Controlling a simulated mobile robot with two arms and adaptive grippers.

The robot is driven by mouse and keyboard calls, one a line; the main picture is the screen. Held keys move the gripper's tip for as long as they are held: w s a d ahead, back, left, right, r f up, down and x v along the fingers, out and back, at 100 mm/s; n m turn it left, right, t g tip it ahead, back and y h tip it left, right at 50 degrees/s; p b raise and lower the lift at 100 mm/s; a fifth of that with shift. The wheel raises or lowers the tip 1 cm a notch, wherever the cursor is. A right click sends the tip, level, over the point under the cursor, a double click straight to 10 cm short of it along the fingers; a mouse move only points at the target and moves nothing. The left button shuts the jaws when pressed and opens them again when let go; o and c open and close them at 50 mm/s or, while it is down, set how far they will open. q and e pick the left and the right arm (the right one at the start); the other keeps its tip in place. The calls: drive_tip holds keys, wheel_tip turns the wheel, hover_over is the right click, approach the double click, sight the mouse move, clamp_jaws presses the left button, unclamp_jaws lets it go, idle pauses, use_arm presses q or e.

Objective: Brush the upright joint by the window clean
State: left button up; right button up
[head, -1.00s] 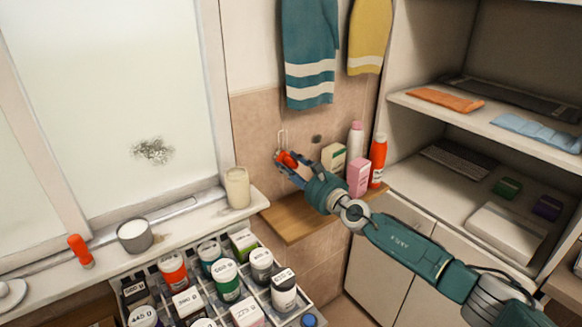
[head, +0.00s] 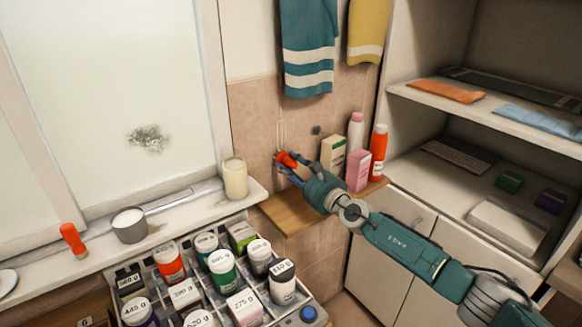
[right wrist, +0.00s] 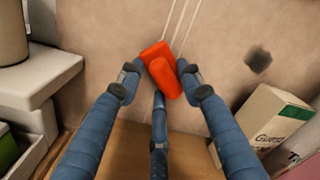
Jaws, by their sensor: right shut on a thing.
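My right gripper (head: 287,162) is shut on a red-orange brush (head: 288,157) in front of the tiled wall beside the window. In the right wrist view, the brush (right wrist: 165,70) sits between the blue fingers, against or very near the wall; I cannot tell if it touches. A narrow pale upright outline, apparently the joint (head: 281,132), rises above the brush; its lines (right wrist: 182,25) also show in the right wrist view. The brush and fingers hide its lower end. The brush's working end is not clear. My left gripper is not in view.
Right of the gripper stand a cream-green box (head: 333,153), a pink box (head: 357,170) and bottles. A candle (head: 235,178) stands on the sill. Below is a tray (head: 318,310) of labelled containers. A wooden ledge (head: 285,212) lies under the gripper. Dark smudges mark the pane (head: 147,138) and wall (head: 316,130).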

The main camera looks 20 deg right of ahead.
drive_tip(key=shift+p+v, duration=1.15)
drive_tip(key=shift+v, duration=1.65)
drive_tip(key=shift+f, duration=0.1)
drive_tip(key=v, duration=0.3)
